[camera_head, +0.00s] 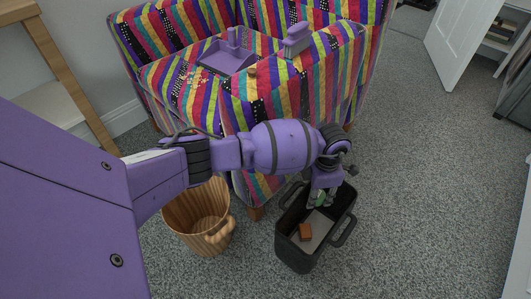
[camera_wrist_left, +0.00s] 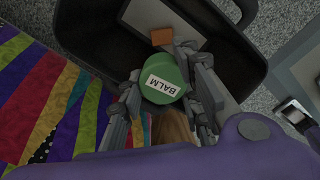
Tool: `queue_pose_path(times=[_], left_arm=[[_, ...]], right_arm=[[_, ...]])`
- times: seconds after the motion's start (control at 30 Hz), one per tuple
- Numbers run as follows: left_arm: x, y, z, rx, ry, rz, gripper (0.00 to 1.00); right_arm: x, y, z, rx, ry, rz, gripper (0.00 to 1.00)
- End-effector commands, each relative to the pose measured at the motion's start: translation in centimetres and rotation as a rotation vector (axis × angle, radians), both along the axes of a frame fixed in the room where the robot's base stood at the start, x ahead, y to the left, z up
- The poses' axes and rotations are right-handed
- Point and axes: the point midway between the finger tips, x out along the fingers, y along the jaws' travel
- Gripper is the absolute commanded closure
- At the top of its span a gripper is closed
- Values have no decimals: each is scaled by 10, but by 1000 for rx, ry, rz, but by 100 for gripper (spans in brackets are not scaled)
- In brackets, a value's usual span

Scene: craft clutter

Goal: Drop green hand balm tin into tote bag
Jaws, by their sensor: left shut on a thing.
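The green hand balm tin (camera_wrist_left: 162,79), with a white label reading BALM, is between the fingers of my left gripper (camera_wrist_left: 168,92) in the left wrist view. My left gripper (camera_head: 322,197) is shut on it. In the head view the gripper reaches down over the opening of the black tote bag (camera_head: 296,256), and only a little of the green tin (camera_head: 317,200) shows. The tote bag stands open on the floor; its dark wall also shows in the left wrist view (camera_wrist_left: 95,35). My right gripper is not in view.
Inside the tote lie an orange-brown block (camera_head: 305,231) and a pale flat item (camera_head: 318,238). A wooden basket (camera_head: 200,222) stands left of it. A striped armchair (camera_head: 215,100) behind holds a purple dustpan (camera_head: 228,58) and a purple brush (camera_head: 297,40). Carpet at right is clear.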

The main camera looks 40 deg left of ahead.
Motion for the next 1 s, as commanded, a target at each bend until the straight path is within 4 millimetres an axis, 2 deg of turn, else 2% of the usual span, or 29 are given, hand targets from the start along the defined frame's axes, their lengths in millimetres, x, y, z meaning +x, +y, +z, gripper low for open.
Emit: queue_pose_path(times=[0.03, 0.2, 0.53, 0.57, 0.7, 1.0], left_arm=[[1, -1, -10, -1, 1, -1, 94], [1, -1, -26, 0, -1, -2, 94], [2, -1, -27, -1, -4, -2, 94], [2, -1, -27, 0, -5, -2, 66], [3, -1, -27, 0, -5, -3, 47], [3, -1, -26, -1, -6, -3, 46]], right_arm=[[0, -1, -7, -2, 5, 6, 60], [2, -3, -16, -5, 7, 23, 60], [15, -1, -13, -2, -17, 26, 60], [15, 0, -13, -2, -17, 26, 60], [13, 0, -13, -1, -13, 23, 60], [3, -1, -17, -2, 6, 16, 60]])
